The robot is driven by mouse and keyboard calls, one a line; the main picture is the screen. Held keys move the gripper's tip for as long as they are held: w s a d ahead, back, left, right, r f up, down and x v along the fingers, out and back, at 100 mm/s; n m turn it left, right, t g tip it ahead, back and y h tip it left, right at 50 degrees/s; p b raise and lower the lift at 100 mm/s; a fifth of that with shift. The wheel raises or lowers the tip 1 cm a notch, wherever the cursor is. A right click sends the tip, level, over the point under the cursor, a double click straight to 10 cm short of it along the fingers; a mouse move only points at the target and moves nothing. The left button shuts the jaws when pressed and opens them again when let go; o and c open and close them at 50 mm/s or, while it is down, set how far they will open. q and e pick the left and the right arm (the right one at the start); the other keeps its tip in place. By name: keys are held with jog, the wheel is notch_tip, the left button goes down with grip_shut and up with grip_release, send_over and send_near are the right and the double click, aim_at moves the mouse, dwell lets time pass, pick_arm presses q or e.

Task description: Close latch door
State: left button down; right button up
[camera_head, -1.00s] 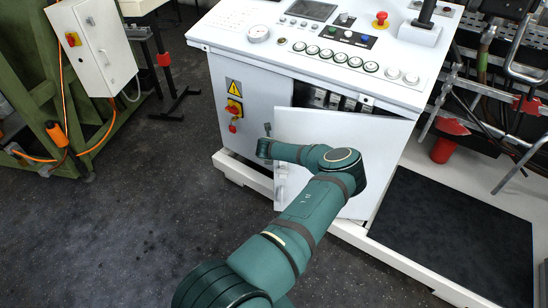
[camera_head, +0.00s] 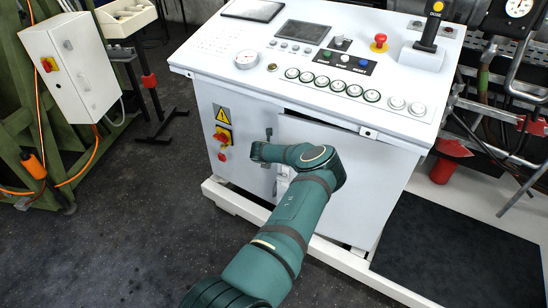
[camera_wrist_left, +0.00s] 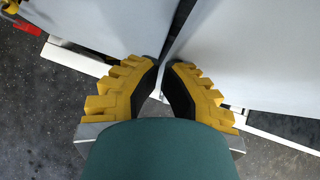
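The white latch door (camera_head: 365,185) of the control cabinet (camera_head: 190,100) stands almost flush with the front. A thin dark gap shows along its top edge. A small dark latch piece (camera_head: 268,133) shows near the door's left edge. My left gripper is by that edge, mostly hidden behind my green wrist in the head view. In the left wrist view my left gripper (camera_wrist_left: 164,68) has yellow fingers with black pads, a narrow gap apart. Its tips are near the seam between the door (camera_wrist_left: 250,50) and the cabinet front (camera_wrist_left: 100,25). Nothing shows held. My right gripper is out of view.
A yellow and red switch (camera_head: 222,135) is on the cabinet front, left of the door. A white base frame (camera_head: 235,203) runs along the cabinet's foot. A black mat (camera_head: 460,255) lies at right. Open dark floor (camera_head: 110,240) is at left.

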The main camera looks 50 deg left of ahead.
pick_arm(q)
jog(key=shift+w+a, duration=0.3)
jog(key=shift+w, duration=0.25)
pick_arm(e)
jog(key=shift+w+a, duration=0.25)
